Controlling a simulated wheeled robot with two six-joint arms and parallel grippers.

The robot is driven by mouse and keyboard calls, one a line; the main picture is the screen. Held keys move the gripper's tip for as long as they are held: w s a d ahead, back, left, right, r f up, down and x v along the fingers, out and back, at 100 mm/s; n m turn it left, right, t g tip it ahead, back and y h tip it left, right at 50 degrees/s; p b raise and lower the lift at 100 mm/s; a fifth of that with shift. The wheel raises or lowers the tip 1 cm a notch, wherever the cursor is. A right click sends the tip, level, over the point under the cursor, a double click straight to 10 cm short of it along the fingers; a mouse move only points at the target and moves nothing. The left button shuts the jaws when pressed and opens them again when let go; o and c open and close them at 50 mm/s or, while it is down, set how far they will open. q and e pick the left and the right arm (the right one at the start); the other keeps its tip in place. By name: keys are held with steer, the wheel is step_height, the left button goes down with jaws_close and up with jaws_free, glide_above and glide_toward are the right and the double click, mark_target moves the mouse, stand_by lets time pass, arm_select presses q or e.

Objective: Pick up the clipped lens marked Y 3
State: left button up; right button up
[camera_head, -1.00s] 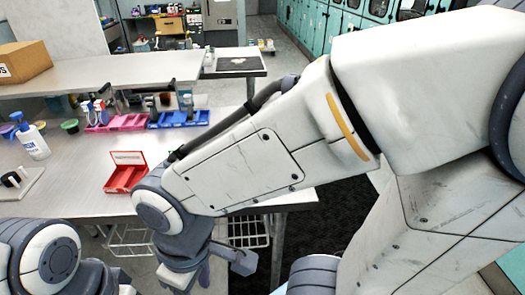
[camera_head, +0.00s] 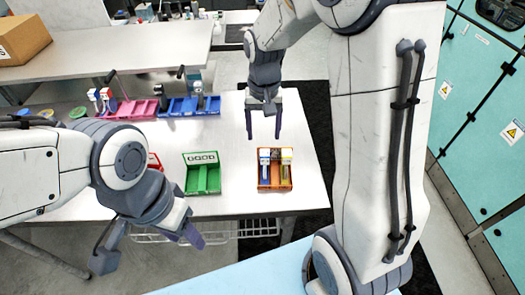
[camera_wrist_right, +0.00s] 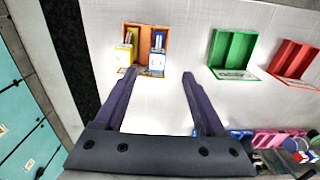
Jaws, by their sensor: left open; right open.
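An orange tray (camera_head: 262,186) stands on the white table in the head view, right of the green tray. It holds two upright clipped pieces, a white-and-blue one (camera_head: 265,158) and a yellow one (camera_head: 287,158). The right wrist view shows the same yellow piece (camera_wrist_right: 127,48) and blue-and-white piece (camera_wrist_right: 157,55) in the orange tray. Their markings are too small to read. My right gripper (camera_head: 264,136) is open and empty above the table, just behind the orange tray; its fingers show in the wrist view (camera_wrist_right: 159,76). My left gripper (camera_head: 148,250) is open and empty at the table's front edge.
A green tray (camera_head: 203,176) looks empty; a red tray (camera_head: 154,162) is partly behind my left arm. Pink (camera_head: 135,110) and blue (camera_head: 182,106) trays stand further back, with upright pieces at them. A cardboard box (camera_head: 25,38) sits on the raised shelf.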

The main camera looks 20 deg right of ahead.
glide_above(265, 153)
steer(key=f, duration=0.5)
steer(key=shift+s+p, duration=0.2)
steer(key=shift+p, duration=0.15)
steer(key=shift+f+p, duration=0.45)
steer(key=shift+f, duration=0.2)
steer(key=f, duration=0.2)
steer(key=f+p, duration=0.1)
steer(key=shift+w+f, duration=0.15)
steer(key=shift+w, duration=0.1)
steer(key=shift+f, duration=0.45)
jaws_close()
